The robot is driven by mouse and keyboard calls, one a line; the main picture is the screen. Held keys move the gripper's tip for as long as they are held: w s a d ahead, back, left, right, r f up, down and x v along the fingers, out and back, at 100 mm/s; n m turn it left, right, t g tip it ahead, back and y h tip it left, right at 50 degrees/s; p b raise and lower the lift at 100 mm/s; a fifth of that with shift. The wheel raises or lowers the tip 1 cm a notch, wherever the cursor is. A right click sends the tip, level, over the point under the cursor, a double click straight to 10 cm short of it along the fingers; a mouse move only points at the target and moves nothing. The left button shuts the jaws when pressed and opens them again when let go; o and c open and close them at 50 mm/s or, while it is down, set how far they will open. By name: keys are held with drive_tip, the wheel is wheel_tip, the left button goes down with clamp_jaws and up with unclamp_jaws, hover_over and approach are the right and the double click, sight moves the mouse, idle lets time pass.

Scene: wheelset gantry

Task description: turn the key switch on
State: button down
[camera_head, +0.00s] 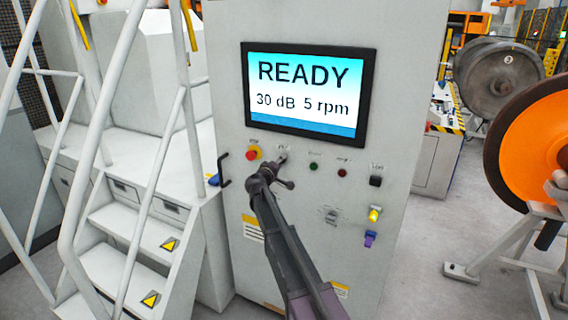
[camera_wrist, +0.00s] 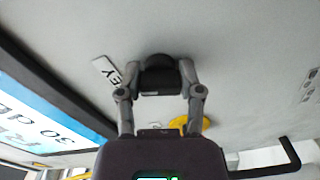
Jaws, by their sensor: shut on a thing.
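The key switch (camera_wrist: 157,62) is a dark round knob on the light grey cabinet front, beside a small label of which "EY" can be read. My gripper (camera_wrist: 160,82) has a finger on each side of it and is shut on it. In the head view my gripper (camera_head: 280,164) reaches the panel in the button row below the screen, and it mostly hides the switch. The exact angle of the key cannot be told.
The screen (camera_head: 308,92) reads "READY, 30 dB 5 rpm". A red stop button on yellow (camera_head: 252,154) is close left of my gripper. Green (camera_head: 313,166) and dark red (camera_head: 342,173) buttons are to the right. A black handle (camera_head: 225,170) sticks out at the cabinet's left edge.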

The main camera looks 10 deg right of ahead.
drive_tip(key=shift+w+a+m, duration=0.2)
drive_tip(key=shift+a+m, duration=0.05)
drive_tip(key=shift+m, duration=0.85)
drive_tip(key=shift+c, duration=1.2)
unclamp_jaws()
drive_tip(key=shift+r, duration=0.1)
drive_tip(key=shift+s, duration=0.1)
drive_tip(key=shift+d, duration=0.1)
drive_tip(key=shift+s, duration=0.15)
drive_tip(key=v, duration=1.2)
